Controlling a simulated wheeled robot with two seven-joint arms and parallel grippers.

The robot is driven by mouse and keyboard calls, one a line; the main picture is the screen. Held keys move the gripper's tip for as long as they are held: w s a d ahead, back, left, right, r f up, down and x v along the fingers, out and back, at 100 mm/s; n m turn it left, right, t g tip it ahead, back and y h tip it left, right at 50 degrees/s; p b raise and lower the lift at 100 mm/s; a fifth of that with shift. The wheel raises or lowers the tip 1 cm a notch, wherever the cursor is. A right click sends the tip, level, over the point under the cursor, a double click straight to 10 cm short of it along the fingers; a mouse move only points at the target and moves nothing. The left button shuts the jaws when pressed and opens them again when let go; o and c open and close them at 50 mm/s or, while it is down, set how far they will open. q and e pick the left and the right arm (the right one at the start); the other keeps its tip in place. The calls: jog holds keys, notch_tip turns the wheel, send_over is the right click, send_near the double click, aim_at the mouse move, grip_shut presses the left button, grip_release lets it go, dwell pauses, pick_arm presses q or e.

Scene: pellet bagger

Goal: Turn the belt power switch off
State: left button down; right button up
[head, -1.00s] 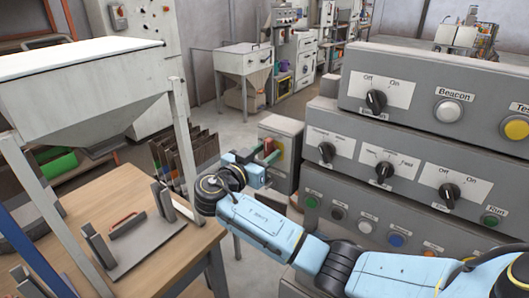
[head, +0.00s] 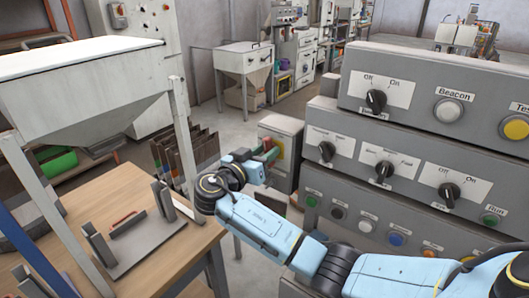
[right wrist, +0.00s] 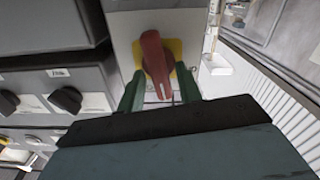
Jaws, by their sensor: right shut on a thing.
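The belt power switch appears to be the red rotary handle (right wrist: 155,60) on a yellow plate (right wrist: 176,48), on the front of a grey box. In the right wrist view the handle points down toward my gripper, slightly tilted. My right gripper (right wrist: 160,92) has its green fingers on either side of the handle's lower end and is shut on it. In the head view the right gripper (head: 268,159) reaches the grey box (head: 283,133), and its fingers and wrist partly cover the switch. My left gripper is not in view.
A stacked grey control console (head: 400,130) with black knobs and coloured buttons stands at the right, close to my right arm. A wooden table (head: 150,245) with a metal fixture is at the left, under a hopper (head: 85,85). Open floor lies behind.

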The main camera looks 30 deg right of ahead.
jog(key=n, duration=0.3)
jog(key=shift+w+n+p, duration=0.1)
jog(key=shift+n+p, duration=0.3)
jog(key=n+p, duration=0.1)
jog(key=n, duration=0.3)
jog(key=shift+w+a+p, duration=0.1)
jog(key=shift+p, duration=0.3)
jog(key=n+p, duration=0.1)
jog(key=n, duration=0.1)
jog(key=n+p, duration=0.1)
jog(key=n, duration=0.1)
jog(key=shift+w+f+n, duration=0.1)
jog(key=shift+f+n, duration=0.1)
jog(key=shift+n, duration=0.2)
jog(key=shift+f+n+p, duration=0.15)
jog(key=shift+n+p, duration=0.7)
jog(key=shift+n, duration=0.75)
jog(key=o, duration=0.6)
jog(key=shift+a, duration=0.1)
